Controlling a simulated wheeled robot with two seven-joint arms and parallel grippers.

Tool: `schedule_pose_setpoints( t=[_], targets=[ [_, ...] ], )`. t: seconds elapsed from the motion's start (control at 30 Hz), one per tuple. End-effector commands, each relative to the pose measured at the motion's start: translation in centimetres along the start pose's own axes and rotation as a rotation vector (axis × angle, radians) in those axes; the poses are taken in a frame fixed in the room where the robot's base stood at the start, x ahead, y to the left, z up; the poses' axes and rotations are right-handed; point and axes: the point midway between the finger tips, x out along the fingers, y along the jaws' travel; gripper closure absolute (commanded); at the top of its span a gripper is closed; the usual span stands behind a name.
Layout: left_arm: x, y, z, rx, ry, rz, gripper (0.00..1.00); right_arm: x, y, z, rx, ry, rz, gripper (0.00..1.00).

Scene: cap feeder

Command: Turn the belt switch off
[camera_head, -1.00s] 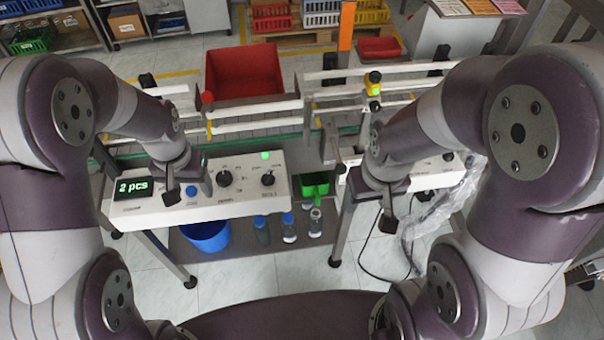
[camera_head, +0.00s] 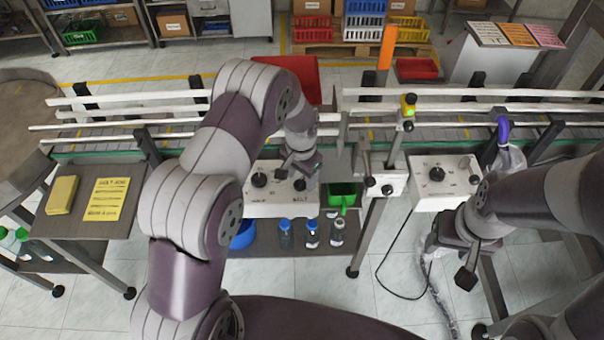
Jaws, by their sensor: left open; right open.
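The white control box (camera_head: 275,209) stands in the middle with the word BELT printed at its lower right. A black belt knob (camera_head: 300,184) sits above that word, partly covered by my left gripper. A second black knob (camera_head: 259,180) is to its left. My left gripper (camera_head: 298,174) is open, right over the belt knob; I cannot tell whether it touches it. The box's display, blue button and green lamp are hidden behind my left arm and gripper. My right gripper (camera_head: 456,262) is open and empty, in front of the right control box (camera_head: 425,194).
A conveyor with white rails (camera_head: 420,93) runs behind the boxes. A red bin (camera_head: 300,72) is behind the conveyor. Bottles (camera_head: 312,234) and a green bin (camera_head: 344,193) sit below. A side table (camera_head: 85,225) is at left.

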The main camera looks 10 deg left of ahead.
Motion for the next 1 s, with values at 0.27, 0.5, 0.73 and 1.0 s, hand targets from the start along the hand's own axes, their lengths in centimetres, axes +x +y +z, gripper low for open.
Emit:
schedule_pose_setpoints(
  t=[0.27,0.5,0.73,1.0],
  targets=[
    [1.38,-0.01,0.01,-0.001,0.001,0.0,0.37,-0.35,0.0,-0.03,0.0,0.0,0.0,0.42],
    [1.34,-0.01,0.0,-0.001,0.001,0.0,0.76,-0.33,0.0,-0.03,0.0,0.0,0.0,0.42],
    [1.32,-0.01,-0.01,-0.005,0.001,0.0,0.93,-0.3,0.0,-0.03,0.0,0.0,0.0,0.42],
    [1.39,-0.05,-0.04,-0.087,0.002,-0.001,0.93,0.17,0.0,0.03,0.0,0.0,0.0,0.42]
  ],
)
